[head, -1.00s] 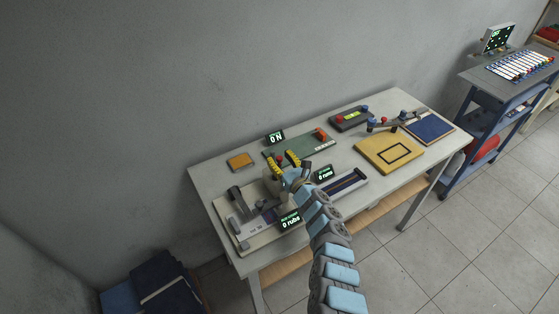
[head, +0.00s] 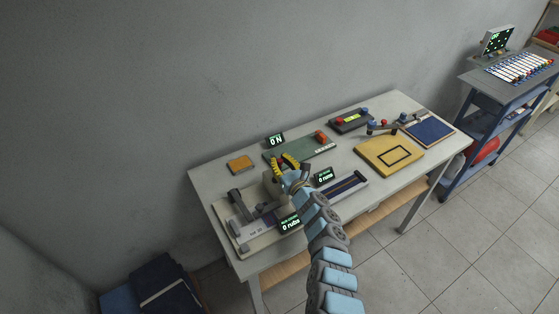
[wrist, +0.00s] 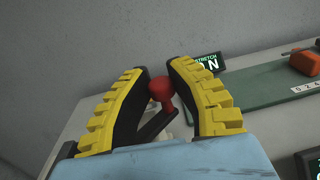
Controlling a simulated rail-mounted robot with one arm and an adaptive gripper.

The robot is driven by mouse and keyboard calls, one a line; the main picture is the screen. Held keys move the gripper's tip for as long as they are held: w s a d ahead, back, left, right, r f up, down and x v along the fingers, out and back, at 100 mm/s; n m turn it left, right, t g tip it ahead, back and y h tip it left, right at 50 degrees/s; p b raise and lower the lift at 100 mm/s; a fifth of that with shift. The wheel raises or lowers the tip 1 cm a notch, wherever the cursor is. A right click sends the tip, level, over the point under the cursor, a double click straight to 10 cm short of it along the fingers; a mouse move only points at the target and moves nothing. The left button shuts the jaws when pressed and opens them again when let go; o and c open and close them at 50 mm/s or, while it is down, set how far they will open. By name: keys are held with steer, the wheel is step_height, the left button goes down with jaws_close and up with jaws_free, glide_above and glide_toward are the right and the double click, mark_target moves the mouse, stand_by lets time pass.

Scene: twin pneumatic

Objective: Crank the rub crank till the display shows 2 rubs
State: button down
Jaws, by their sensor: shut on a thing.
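The rub crank's red knob (wrist: 161,90) shows in the wrist view between the two yellow-and-black fingers of my gripper (wrist: 162,76), which is shut on it. A dark crank arm (wrist: 157,125) runs down from the knob and is partly hidden by the wrist. In the head view my gripper (head: 284,163) is above the grey rub machine (head: 238,205) at the table's left end, and the knob is hidden there. The rub display (head: 290,223) at the front of the machine reads "0 rubs".
Beside the machine is a slider device (head: 343,188) with a display (head: 323,175) reading "0 runs". Behind is a green stretch board (head: 300,149) with a display (head: 275,140) reading "0 N". An orange pad (head: 240,163) and a yellow board (head: 372,155) lie on the table.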

steer(key=shift+s+d+m+h, duration=0.1)
steer(key=shift+m+h, duration=0.2)
steer(key=shift+h, duration=0.1)
steer(key=shift+s+d+m+t+h, duration=0.1)
steer(key=shift+d+m+t+h, duration=0.1)
steer(key=shift+m+t+h, duration=0.4)
steer(key=shift+s+d+m+t+h, duration=0.15)
steer(key=shift+m+h, duration=0.25)
steer(key=shift+h, duration=0.5)
steer(key=s+m+h+b, duration=0.1)
steer(key=m+h+b, duration=0.2)
steer(key=b, duration=0.4)
steer(key=s+d+m+g+h+b, duration=0.1)
steer(key=m+h+b, duration=0.2)
steer(key=h+b, duration=0.3)
steer(key=s+d+m+g+h+b, duration=0.1)
steer(key=m+h+b, duration=0.2)
steer(key=b, duration=0.6)
steer(key=shift+d+f+g+h+b, duration=0.15)
steer(key=shift+g+h+b, duration=0.2)
steer(key=shift+h, duration=0.75)
steer(key=shift+m+h+b, duration=0.3)
steer(key=shift+m+b, duration=0.1)
steer(key=shift+b, duration=0.05)
steer(key=c, duration=0.9)
jaws_free()
steer(key=shift+s, duration=0.1)
